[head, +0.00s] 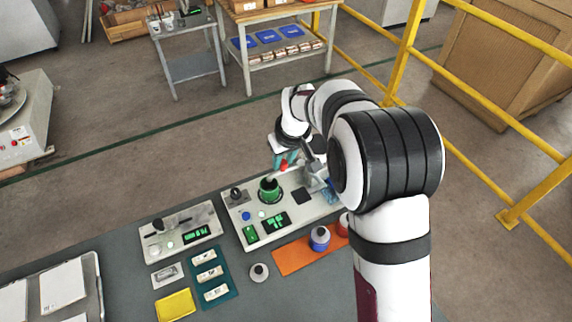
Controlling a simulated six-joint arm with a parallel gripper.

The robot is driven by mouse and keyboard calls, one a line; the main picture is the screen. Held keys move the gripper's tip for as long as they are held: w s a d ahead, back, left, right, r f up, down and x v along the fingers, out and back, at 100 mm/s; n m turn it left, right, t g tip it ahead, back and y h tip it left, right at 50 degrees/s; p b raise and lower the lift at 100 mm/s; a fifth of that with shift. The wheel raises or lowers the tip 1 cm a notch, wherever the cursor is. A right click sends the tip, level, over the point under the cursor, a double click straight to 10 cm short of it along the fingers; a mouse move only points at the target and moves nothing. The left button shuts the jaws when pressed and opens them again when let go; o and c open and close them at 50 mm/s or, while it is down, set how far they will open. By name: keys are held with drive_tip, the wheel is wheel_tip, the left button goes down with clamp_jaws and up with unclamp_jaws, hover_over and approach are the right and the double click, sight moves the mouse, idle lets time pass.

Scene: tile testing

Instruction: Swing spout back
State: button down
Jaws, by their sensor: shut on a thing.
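The testing device (240,212) is a pale panel on the bench with a green-ringed round holder (270,190) and a green display. A grey metal stand (314,172) rises from its right part, partly behind my arm. The spout is small and mostly hidden; a thin light piece reaches down toward the green-ringed holder, with a red bit (284,167) beside it. My gripper (285,161), with teal fingers, is just above the holder and left of the stand. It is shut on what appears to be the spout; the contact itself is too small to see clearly.
A second device (183,234) with a green display stands to the left. In front are a teal tray (212,274), a yellow pad (175,305), a small round weight-like piece (259,272) and an orange mat (296,255) with bottles. My arm covers the right side of the bench.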

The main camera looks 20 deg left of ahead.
drive_tip(key=shift+w+a, duration=0.4)
drive_tip(key=shift+w, duration=0.25)
drive_tip(key=w, duration=0.2)
drive_tip(key=w+d, duration=0.1)
drive_tip(key=w, duration=0.2)
drive_tip(key=shift+w, duration=0.35)
idle(1.1)
